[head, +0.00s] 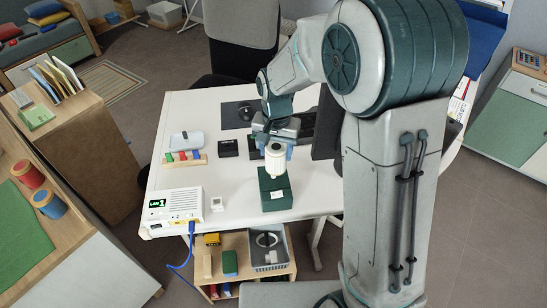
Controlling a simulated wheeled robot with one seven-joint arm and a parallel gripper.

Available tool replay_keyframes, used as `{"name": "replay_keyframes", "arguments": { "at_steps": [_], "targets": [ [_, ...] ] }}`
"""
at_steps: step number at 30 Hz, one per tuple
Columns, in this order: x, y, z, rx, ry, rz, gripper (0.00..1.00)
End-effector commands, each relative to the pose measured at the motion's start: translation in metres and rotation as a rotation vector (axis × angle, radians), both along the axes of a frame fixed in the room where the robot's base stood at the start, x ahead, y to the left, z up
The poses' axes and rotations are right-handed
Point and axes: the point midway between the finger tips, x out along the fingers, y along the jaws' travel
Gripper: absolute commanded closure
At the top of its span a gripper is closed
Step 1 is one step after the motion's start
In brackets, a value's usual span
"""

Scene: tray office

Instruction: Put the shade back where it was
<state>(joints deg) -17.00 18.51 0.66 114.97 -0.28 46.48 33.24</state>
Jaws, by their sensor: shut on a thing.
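A cream, roughly cylindrical shade (275,159) is at the front middle of the white desk (180,130). My gripper (275,143) comes down from above and is shut on the shade's upper part. The fingers hide some of its top. A dark green block-like base (275,190) stands on the desk at the front edge, directly below the shade in the picture. I cannot tell whether the shade touches the base or hangs just above it.
Left on the desk are a white device (172,206) with a green display, a small white cube (217,204) and a rack with coloured pieces (185,158). Small black boxes (228,147) sit behind the shade. A low shelf (240,243) holds a grey basket (268,248). A blue cable (190,245) hangs in front.

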Motion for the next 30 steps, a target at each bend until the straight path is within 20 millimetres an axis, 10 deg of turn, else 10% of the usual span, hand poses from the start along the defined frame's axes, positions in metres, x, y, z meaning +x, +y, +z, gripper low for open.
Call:
{"name": "replay_keyframes", "arguments": {
  "at_steps": [27, 28, 30],
  "targets": [
    [0.005, 0.007, -0.052, 0.0, 0.0, -0.002, 0.71],
    [0.005, 0.007, -0.051, 0.0, 0.0, -0.002, 0.39],
    [0.005, 0.007, -0.05, 0.0, 0.0, -0.002, 0.25]
  ]
}}
